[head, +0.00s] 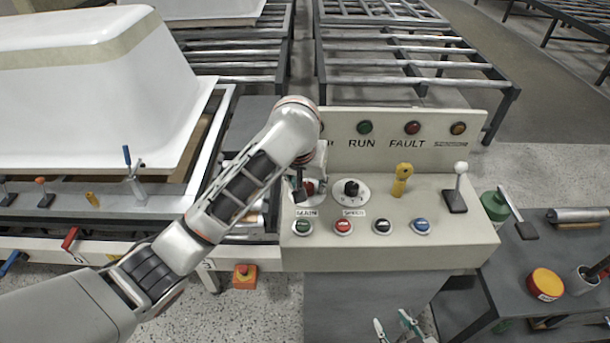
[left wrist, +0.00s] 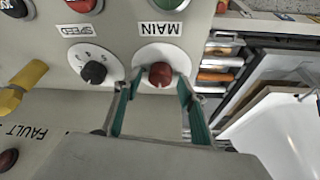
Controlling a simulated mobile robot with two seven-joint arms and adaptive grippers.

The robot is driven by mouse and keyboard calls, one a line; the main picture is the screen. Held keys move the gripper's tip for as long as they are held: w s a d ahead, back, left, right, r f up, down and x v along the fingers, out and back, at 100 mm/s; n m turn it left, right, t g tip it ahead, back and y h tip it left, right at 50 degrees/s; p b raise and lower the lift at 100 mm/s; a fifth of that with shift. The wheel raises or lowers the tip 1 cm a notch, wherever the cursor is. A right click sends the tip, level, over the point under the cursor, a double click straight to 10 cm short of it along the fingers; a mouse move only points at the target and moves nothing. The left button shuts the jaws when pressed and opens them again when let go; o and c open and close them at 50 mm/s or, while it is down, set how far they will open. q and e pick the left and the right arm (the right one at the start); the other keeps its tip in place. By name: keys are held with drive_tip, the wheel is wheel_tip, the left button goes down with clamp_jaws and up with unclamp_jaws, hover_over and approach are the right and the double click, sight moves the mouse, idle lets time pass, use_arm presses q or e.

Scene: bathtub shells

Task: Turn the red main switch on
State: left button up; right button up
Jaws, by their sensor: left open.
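The red main switch (left wrist: 160,74) is a round knob on a white dial plate beside the label MAIN, which appears upside down in the left wrist view. In the head view the switch (head: 309,186) is partly hidden by my left gripper (head: 303,191). My left gripper (left wrist: 158,84) is open, with its green-padded fingers on either side of the knob. I cannot tell whether they touch it, nor which way the knob points. My right gripper (head: 394,324) is at the bottom edge of the head view, fingertips apart, in front of the panel.
The control panel (head: 463,240) also carries a black speed knob (head: 351,188), a yellow handle (head: 402,180), a white-knobbed lever (head: 458,185) and a row of push buttons. A white tub shell (head: 110,110) stands left. A dark side table (head: 515,275) stands right.

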drive_tip(key=shift+s+f, duration=0.2)
drive_tip(key=shift+s, duration=0.1)
use_arm(q)
drive_tip(key=c, duration=1.1)
use_arm(e)
drive_tip(key=shift+d, duration=0.2)
